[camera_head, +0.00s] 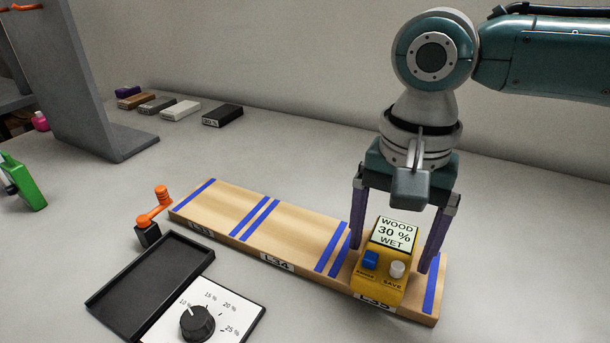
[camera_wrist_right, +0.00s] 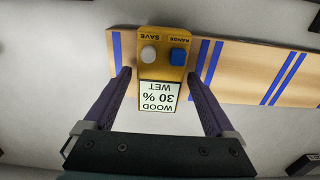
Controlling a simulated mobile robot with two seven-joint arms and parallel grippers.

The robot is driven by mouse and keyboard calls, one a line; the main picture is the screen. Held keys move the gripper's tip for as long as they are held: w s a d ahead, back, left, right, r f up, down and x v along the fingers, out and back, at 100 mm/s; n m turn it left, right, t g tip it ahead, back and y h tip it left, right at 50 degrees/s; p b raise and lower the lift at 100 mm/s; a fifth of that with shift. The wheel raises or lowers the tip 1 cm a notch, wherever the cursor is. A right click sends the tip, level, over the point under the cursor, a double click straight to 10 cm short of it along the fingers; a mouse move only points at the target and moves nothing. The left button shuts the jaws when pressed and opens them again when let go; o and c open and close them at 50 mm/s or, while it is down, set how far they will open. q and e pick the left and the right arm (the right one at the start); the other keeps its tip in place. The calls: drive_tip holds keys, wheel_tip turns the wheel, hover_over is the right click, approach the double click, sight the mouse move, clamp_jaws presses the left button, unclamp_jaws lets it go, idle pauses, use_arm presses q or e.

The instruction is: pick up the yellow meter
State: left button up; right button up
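The yellow meter (camera_head: 378,283) stands on the right section of a light wooden board (camera_head: 300,227), in the part labelled L35. Its screen reads "WOOD 30 % WET", and it has a blue RANGE button and a white SAVE button. My right gripper (camera_head: 391,260) points down over the meter, with one purple finger on each side. In the right wrist view the meter (camera_wrist_right: 163,68) lies between the fingers of the right gripper (camera_wrist_right: 158,75). A gap shows beside one finger, so the gripper is open. My left gripper is not in view.
A black tray (camera_head: 150,285) and a dial panel (camera_head: 230,310) lie in front of the board. An orange crank (camera_head: 156,205) is at its left end. Several small blocks (camera_head: 180,110) line the back. A grey stand (camera_head: 90,90) and a green object (camera_head: 22,182) are at left.

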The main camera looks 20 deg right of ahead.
drive_tip(key=c, duration=1.3)
clamp_jaws()
drive_tip(key=shift+r, duration=0.15)
